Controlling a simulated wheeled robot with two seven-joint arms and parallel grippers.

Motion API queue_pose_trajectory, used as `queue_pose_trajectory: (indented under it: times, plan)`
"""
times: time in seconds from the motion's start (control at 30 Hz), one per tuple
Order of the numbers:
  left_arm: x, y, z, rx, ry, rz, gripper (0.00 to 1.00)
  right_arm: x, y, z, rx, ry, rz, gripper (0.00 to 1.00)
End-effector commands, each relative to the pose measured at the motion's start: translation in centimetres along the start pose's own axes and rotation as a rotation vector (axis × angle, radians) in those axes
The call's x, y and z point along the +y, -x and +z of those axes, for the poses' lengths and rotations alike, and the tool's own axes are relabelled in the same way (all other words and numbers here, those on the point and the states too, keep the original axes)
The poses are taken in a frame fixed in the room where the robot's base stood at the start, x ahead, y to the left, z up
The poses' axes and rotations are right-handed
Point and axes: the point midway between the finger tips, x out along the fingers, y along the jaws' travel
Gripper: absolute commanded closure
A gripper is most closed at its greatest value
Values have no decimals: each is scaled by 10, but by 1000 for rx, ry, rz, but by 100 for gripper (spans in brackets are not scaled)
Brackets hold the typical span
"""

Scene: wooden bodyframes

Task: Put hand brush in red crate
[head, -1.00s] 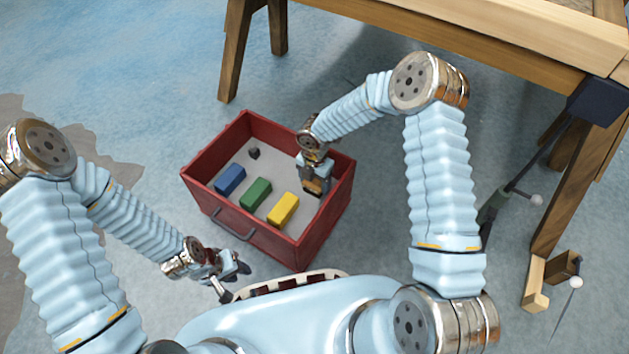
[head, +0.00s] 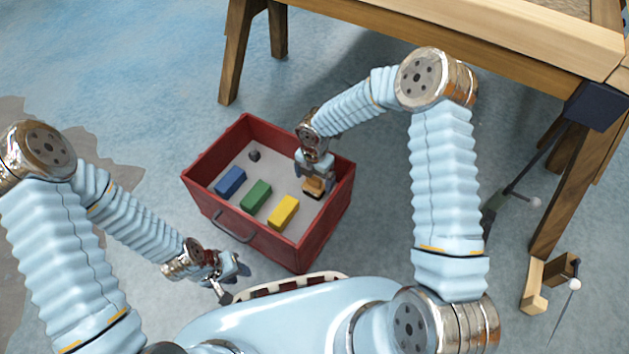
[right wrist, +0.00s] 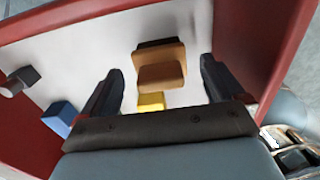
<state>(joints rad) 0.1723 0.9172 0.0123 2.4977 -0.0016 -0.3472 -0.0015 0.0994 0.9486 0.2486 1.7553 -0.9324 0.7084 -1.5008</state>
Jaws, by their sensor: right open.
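The hand brush (head: 314,188) has a tan wooden body and a dark underside. It is inside the red crate (head: 298,258), near the right wall. My right gripper (head: 315,178) is over it inside the crate. In the right wrist view the brush (right wrist: 161,75) shows between and beyond the two dark open fingers (right wrist: 157,88), with a clear gap on both sides. My left gripper (head: 232,272) hangs outside the crate at its lower left, near my base. Its fingers are too small to tell if they are apart.
The crate also holds a blue block (head: 230,180), a green block (head: 256,195), a yellow block (head: 283,212) and a small dark piece (head: 254,155). A wooden table (head: 420,45) stands behind and to the right. Floor left of the crate is free.

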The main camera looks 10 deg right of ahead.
Motion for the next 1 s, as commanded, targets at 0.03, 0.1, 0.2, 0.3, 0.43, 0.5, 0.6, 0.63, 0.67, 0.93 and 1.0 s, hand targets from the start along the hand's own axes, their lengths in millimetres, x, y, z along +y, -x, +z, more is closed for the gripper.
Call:
queue_pose_trajectory:
  times: [0.03,0.1,0.2,0.3,0.43,0.5,0.6,0.63,0.67,0.93,1.0]
  plan:
    - [2,6,0,-1,0,0,65,1,16,1,-2,-1,3,5]
    - [4,10,0,-2,-1,0,65,0,33,1,-3,0,2,5]
    - [5,14,0,-3,-1,0,65,0,55,1,-2,0,2,5]
    - [6,17,1,-4,-1,0,65,0,72,0,-2,0,1,5]
    - [7,19,1,-5,-1,0,65,0,86,0,0,0,1,5]
    - [7,19,1,-5,-1,0,65,0,89,0,0,0,0,5]
    - [7,19,1,-5,-1,0,65,0,90,0,0,1,0,5]
    - [7,19,1,-5,-1,0,65,0,90,0,0,1,0,5]
    - [7,19,1,-5,-1,0,65,0,90,0,0,1,0,5]
    - [7,19,1,-5,-1,0,65,0,90,0,0,0,0,5]
    - [7,19,1,-5,-1,0,65,0,90,0,0,0,0,5]
